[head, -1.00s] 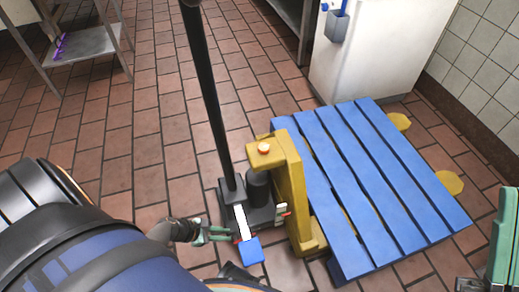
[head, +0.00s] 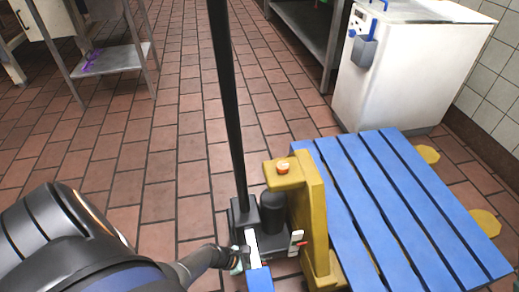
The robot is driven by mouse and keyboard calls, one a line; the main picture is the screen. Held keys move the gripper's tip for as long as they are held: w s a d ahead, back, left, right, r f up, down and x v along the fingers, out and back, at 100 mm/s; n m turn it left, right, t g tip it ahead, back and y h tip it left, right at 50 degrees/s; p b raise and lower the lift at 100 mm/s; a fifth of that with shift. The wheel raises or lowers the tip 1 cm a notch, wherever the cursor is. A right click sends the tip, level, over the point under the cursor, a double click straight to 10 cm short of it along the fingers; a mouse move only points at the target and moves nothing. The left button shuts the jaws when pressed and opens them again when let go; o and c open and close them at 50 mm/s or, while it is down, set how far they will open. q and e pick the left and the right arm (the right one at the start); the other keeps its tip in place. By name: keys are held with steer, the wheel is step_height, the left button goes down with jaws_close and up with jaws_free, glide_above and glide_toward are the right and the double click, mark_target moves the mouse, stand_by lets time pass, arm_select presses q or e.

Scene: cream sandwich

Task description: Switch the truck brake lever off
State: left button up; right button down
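The pallet truck has a yellow body (head: 315,215), a black base and a tall black handle (head: 230,100). At its base is a white bar with a blue pedal-like end (head: 259,281). A small white lever with a red mark (head: 297,243) sits to its right, by the yellow body. I cannot tell for sure which of these is the brake lever. My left gripper (head: 238,264) is low beside the white bar, just left of it. Its fingers are small and partly hidden, so I cannot tell its opening or whether it touches. My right gripper is out of view.
A blue slatted pallet (head: 390,205) lies over the truck's yellow forks, right of the body. A white cabinet (head: 405,70) stands behind it. A metal shelf table (head: 115,60) is at the back left. The tiled floor left of the truck is clear.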

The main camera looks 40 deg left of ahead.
arm_select(q)
steer(key=shift+w, duration=0.1)
steer(key=shift+c, duration=0.3)
jaws_close()
steer(key=shift+f, duration=0.1)
stand_by(1.0)
